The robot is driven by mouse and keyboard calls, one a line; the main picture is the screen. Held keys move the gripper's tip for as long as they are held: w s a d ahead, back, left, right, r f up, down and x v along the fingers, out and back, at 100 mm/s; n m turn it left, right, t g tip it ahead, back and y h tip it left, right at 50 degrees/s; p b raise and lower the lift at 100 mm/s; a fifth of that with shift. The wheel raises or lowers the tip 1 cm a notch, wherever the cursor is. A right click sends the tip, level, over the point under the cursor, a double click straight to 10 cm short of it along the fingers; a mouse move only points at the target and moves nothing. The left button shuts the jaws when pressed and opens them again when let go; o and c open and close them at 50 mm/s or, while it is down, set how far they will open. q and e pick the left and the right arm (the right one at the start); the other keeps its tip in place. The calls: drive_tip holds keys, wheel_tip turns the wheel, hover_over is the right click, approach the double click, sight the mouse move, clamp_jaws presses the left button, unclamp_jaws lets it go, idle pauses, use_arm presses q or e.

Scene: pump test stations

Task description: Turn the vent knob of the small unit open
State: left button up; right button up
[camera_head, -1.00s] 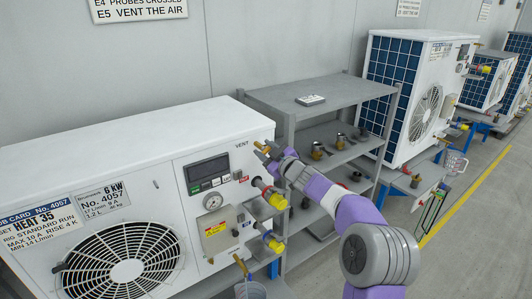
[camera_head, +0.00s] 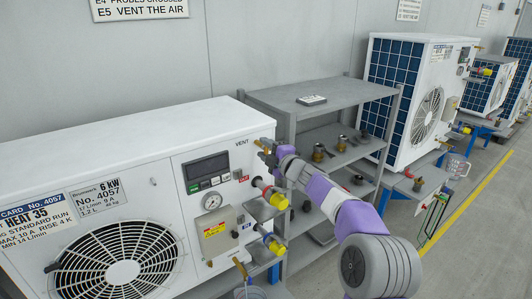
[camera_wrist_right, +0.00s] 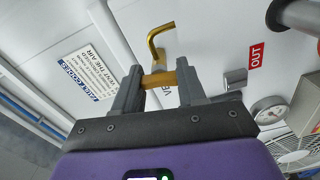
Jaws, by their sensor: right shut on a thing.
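The white unit (camera_head: 120,140) with the plate 6 kW, No. 4057, fills the left of the head view. Its word VENT (camera_head: 242,142) is at the top right of the front. My right gripper (camera_head: 264,150) is at the upper right corner of this front, by the word VENT. In the right wrist view its two fingers (camera_wrist_right: 160,79) are shut on a brass-coloured vent knob bar (camera_wrist_right: 158,80). A bent brass spout (camera_wrist_right: 158,40) sticks out just beyond the fingers. The fingers hide part of the knob. My left gripper is not in view.
Below the gripper are yellow-capped fittings (camera_head: 272,195), a gauge (camera_head: 212,201) and a display (camera_head: 206,171). A grey shelf rack (camera_head: 335,97) with brass parts stands close to the right. Another white unit (camera_head: 428,45) stands further right.

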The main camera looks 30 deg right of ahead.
drive_tip(key=shift+n, duration=0.6)
drive_tip(key=o, duration=1.1)
drive_tip(key=shift+c, duration=0.2)
drive_tip(key=s+b, duration=0.1)
drive_tip(key=s, duration=0.6)
drive_tip(key=shift+s+d, duration=0.3)
drive_tip(key=shift+f, duration=0.1)
